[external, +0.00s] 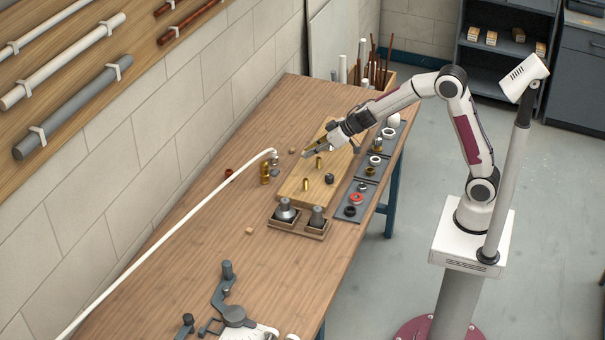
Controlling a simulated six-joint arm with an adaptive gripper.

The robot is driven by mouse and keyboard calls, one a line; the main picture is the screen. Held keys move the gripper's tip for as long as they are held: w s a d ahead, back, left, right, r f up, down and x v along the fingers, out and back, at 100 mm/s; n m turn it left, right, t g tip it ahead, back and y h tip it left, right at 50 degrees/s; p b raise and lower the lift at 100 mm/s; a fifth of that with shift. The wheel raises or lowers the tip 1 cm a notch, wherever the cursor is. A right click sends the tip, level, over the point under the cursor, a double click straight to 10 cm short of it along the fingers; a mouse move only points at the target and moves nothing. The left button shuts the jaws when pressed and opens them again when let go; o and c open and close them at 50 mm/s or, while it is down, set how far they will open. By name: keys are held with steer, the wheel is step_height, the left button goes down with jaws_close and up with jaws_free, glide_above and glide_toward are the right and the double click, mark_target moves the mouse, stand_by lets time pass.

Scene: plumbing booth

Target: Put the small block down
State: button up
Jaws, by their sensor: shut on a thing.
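My gripper (311,149) reaches in from the right over the far left part of the wooden board (291,191), with its jaws pointing left and down. It is shut on the small block, which is too small and too covered by the fingers to make out. I cannot tell the gap between it and the board. A small light wooden block (250,230) lies on the bench left of the board. Another small light piece (292,150) lies on the bench just left of my gripper.
Brass fittings (305,184) and a dark nut (329,178) stand on the board. Grey mats (348,196) with rings lie to its right. A white hose (180,230) runs along the left. The bench's middle front is mostly clear.

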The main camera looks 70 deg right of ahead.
steer(key=s+a+f+n+g+y, duration=0.1)
steer(key=s+a+n+g+y, duration=0.1)
steer(key=a, duration=1.3)
steer(key=s+a+f+n+g+y, duration=0.2)
steer(key=s+a+n, duration=0.3)
steer(key=a, duration=1)
steer(key=s+a+f+n+g+y, duration=0.2)
steer(key=s+a+n+y, duration=0.1)
steer(key=a, duration=1.2)
steer(key=shift+s+n+g, duration=0.4)
steer(key=shift+s+n, duration=0.3)
steer(key=shift+n, duration=0.5)
steer(key=shift+a, duration=0.1)
steer(key=shift+f, duration=0.15)
steer(key=shift+f, duration=3.05)
steer(key=shift+f, duration=1.85)
steer(key=shift+f, duration=0.2)
